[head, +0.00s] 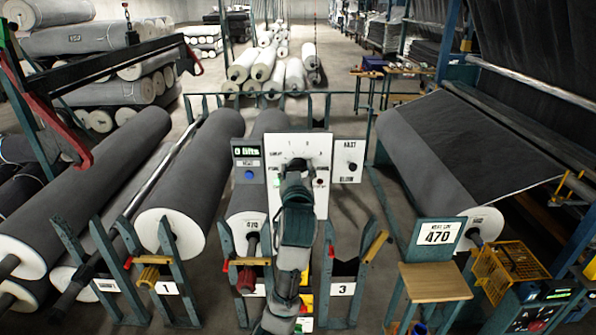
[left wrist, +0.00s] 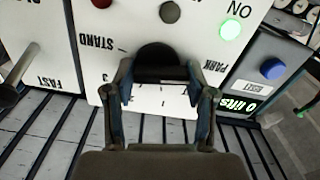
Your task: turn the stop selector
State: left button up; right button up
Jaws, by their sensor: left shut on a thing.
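The stop selector is a black round knob (left wrist: 158,57) on a white panel (head: 284,148), with STAND, PARK and numbers printed around it. In the left wrist view the panel appears upside down. My left gripper (head: 296,166) reaches up to the panel from below in the head view. In the left wrist view its two fingers (left wrist: 160,80) are shut on the knob, one on each side. The knob's pointer direction cannot be told. In the head view my gripper hides most of the knob. My right gripper is not in view.
A lit green ON lamp (left wrist: 231,29), a grey lamp and a red one sit on the panel. A "0 lifts" display box (head: 248,160) with a blue button is left; a hoist lever panel (head: 348,158) is right. Large grey rolls (head: 190,180) lie in stands around.

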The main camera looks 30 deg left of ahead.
pick_arm(q)
jog(key=o, duration=1.1)
jog(key=shift+r, duration=0.1)
jog(key=shift+s, duration=0.1)
jog(key=v, duration=1.2)
jog(key=shift+d, duration=0.1)
